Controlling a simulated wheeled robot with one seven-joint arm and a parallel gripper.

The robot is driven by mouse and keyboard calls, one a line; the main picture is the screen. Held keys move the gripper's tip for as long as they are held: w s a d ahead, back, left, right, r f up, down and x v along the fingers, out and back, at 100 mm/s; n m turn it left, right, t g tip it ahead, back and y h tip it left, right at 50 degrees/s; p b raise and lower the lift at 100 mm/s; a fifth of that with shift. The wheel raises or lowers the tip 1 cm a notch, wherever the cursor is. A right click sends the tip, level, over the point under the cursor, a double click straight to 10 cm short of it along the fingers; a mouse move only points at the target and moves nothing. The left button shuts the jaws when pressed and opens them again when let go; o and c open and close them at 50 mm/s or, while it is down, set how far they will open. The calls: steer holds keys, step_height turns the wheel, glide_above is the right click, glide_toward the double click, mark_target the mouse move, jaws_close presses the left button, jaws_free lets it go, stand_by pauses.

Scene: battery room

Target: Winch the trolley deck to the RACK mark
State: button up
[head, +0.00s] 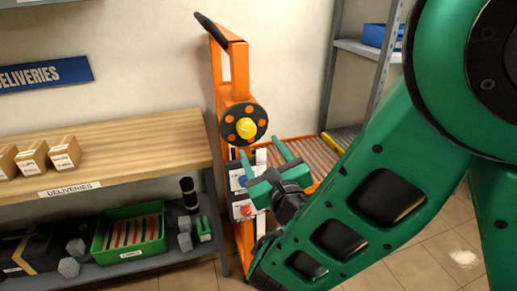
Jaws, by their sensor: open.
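The orange trolley (238,80) stands against the wall, right of the bench, with a black push handle on top. A dark round winch wheel (243,124) with orange spots and a yellow centre is on its upright. Below the wheel are pale plates (236,170), with a blue spot and a red spot showing; any RACK mark is not readable. The slatted trolley deck (305,152) extends right behind my arm, partly hidden. My green gripper (261,152) is open, its fingers pointing up and away, just below and right of the wheel.
A wooden bench (110,154) labelled DELIVERIES holds small cartons (34,158). Its lower shelf carries a green crate (130,238) and loose items. A metal rack (352,47) with a blue bin (375,35) stands at right. A pale patch (464,258) lies on the tiled floor.

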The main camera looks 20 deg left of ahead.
mark_target(248, 131)
steer(key=shift+s+a, duration=0.15)
steer(key=w+a+m, duration=0.2)
steer(key=w+m, duration=0.1)
steer(key=m, duration=0.7)
steer(key=w+a+m, duration=0.2)
steer(key=w+m, duration=0.1)
steer(key=m, duration=0.7)
steer(key=w+a+m, duration=0.2)
steer(key=w+m, duration=0.1)
steer(key=m, duration=0.7)
steer(key=shift+r+m, duration=0.15)
steer(key=shift+m, duration=0.25)
steer(key=shift+c, duration=0.7)
steer(key=c, duration=0.9)
